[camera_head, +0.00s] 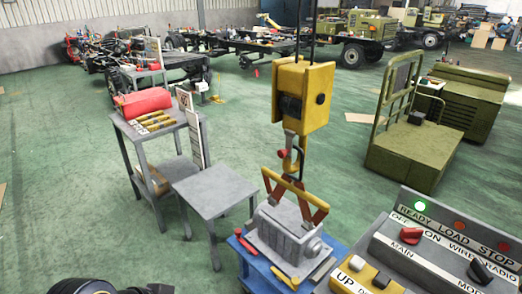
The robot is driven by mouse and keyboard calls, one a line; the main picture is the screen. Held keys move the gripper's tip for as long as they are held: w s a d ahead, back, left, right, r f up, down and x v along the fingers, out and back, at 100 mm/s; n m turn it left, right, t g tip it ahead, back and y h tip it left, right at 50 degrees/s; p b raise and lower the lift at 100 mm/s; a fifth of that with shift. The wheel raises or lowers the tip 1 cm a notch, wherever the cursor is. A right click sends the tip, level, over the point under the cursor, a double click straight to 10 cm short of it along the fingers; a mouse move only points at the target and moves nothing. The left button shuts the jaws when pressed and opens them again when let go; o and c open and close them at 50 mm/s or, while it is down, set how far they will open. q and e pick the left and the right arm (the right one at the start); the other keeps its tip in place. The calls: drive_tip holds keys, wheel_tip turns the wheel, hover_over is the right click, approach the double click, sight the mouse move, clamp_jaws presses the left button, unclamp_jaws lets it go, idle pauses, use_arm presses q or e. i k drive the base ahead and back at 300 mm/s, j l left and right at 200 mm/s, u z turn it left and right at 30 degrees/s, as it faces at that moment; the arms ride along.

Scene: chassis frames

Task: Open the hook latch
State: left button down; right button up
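A yellow hoist block (304,92) hangs from dark lines at the middle of the head view. Below it hangs a hook (293,160) with a small reddish part at its throat. The latch is too small to tell whether it is open or shut. Below the hook is a yellow and red lifting clamp (316,208), its arms reaching down to a grey metal casting (287,232). A dark shape at the bottom left edge looks like part of my own arm. No gripper fingers show, and no gripper is seen at the hook.
The casting sits on a blue stand (240,256). A control panel (418,262) with a lit green lamp fills the lower right. Green floor is open behind.

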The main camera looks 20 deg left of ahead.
sight(282, 152)
drive_tip(key=k+j, duration=0.15)
drive_tip(key=j, duration=0.2)
drive_tip(key=k+j+u, duration=0.1)
drive_tip(key=j, duration=0.3)
drive_tip(key=k+j, duration=0.15)
drive_tip(key=j, duration=0.2)
drive_tip(key=i+z, duration=0.1)
drive_tip(key=z, duration=0.35)
drive_tip(key=i+j+z, duration=0.35)
drive_tip(key=i+j, duration=0.15)
drive_tip(key=j, duration=0.15)
drive_tip(key=i+j+z, duration=0.15)
drive_tip(key=j, duration=0.2)
drive_tip(key=i+j+z, duration=0.2)
drive_tip(key=j, duration=0.2)
drive_tip(key=i+j, duration=0.35)
drive_tip(key=j, duration=0.2)
